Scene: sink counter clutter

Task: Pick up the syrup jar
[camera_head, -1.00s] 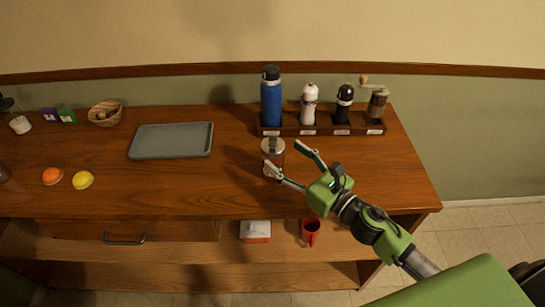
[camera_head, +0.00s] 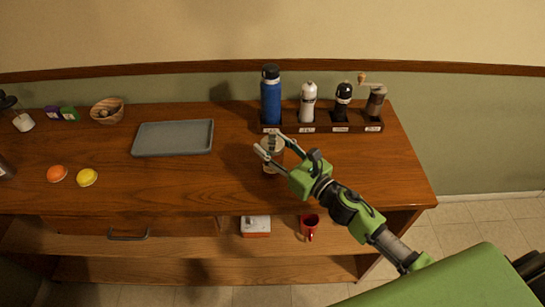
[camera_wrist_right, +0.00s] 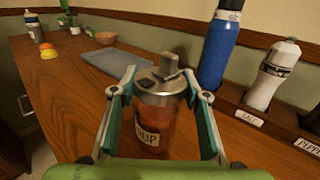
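The syrup jar (camera_head: 270,168) is a reddish-brown glass jar with a metal lid, upright near the middle of the counter. In the right wrist view the jar (camera_wrist_right: 166,125) fills the space between the fingers, its label partly showing "UP". My right gripper (camera_head: 268,142) has one finger on each side of the jar, at lid and upper-body height; the fingers (camera_wrist_right: 159,82) look in contact with it. Whether the jar's base rests on the wood is hard to tell. My left gripper is not in view.
Just behind the jar stands a wooden rack (camera_head: 311,129) with a blue bottle (camera_head: 271,97), a white shaker (camera_head: 308,103) and two grinders. A grey tray (camera_head: 173,138) lies to the left. The counter's right end is clear.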

